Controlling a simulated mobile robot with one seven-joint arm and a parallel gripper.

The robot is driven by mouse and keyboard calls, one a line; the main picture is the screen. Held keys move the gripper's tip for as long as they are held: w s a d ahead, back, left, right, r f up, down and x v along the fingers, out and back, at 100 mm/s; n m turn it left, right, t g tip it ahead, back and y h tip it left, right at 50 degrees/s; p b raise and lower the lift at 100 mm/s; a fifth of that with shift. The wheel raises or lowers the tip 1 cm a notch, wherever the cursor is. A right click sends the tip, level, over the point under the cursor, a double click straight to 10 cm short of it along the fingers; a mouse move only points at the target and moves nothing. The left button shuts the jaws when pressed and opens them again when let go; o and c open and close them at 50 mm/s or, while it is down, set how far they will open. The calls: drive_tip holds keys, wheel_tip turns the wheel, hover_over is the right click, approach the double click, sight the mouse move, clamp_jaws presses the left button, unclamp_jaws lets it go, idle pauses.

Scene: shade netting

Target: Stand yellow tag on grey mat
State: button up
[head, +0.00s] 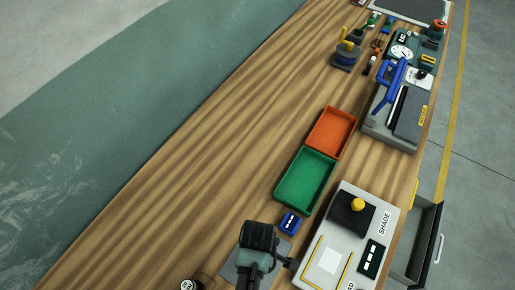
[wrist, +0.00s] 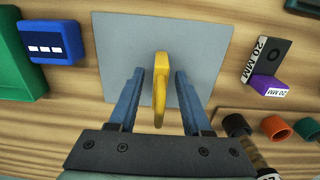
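The grey mat (wrist: 120,38) lies on the wooden bench in the wrist view. In the head view the mat (head: 229,271) is mostly hidden beneath my arm. The yellow tag (wrist: 160,88) shows narrow and nearly edge-on over the mat, seemingly upright; whether its lower edge touches the mat is hard to tell. My gripper (wrist: 159,73) is open above the mat, with one blue finger on each side of the tag and a visible gap on both sides. The tag and fingertips are hidden in the head view.
A blue box (wrist: 50,40) sits left of the mat. A dark block (wrist: 266,55) and a purple piece (wrist: 268,85) lie to its right, with several coloured rings nearby. Green (head: 305,182) and orange (head: 331,133) trays and a grey machine (head: 330,230) stand along the bench.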

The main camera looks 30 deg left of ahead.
wheel_tip(320, 180, up, 12)
drive_tip(key=shift+r, duration=0.15)
idle(0.6)
drive_tip(key=w+a+r+m+t+y, duration=0.1)
drive_tip(key=w+r+m+t, duration=0.4)
drive_tip(key=w+r, duration=0.75)
drive_tip(key=w+d+r+m+t, duration=0.1)
drive_tip(key=w+r+m+t, duration=0.2)
drive_tip(key=r, duration=0.4)
drive_tip(key=w+d+r+t+y, duration=0.1)
drive_tip(key=w+r+t, duration=0.3)
drive_tip(key=r, duration=0.4)
drive_tip(key=w+d+r+m+t, duration=0.1)
drive_tip(key=w+r+m+t, duration=0.2)
drive_tip(key=r, duration=0.4)
drive_tip(key=s+d+r+m+t, duration=0.2)
drive_tip(key=s+r+t, duration=0.1)
drive_tip(key=r, duration=0.7)
drive_tip(key=s+d+r+m+t+h, duration=0.1)
drive_tip(key=s+r+t, duration=0.3)
drive_tip(key=r, duration=0.7)
drive_tip(key=s+d+r+m+t+h, duration=0.1)
drive_tip(key=s+d+r+m+t, duration=0.2)
drive_tip(key=r, duration=0.8)
drive_tip(key=shift+s+d+m+t, duration=0.3)
drive_tip(key=shift+s+d+t, duration=0.4)
drive_tip(key=shift+t, duration=0.5)
drive_tip(key=shift+a, duration=0.1)
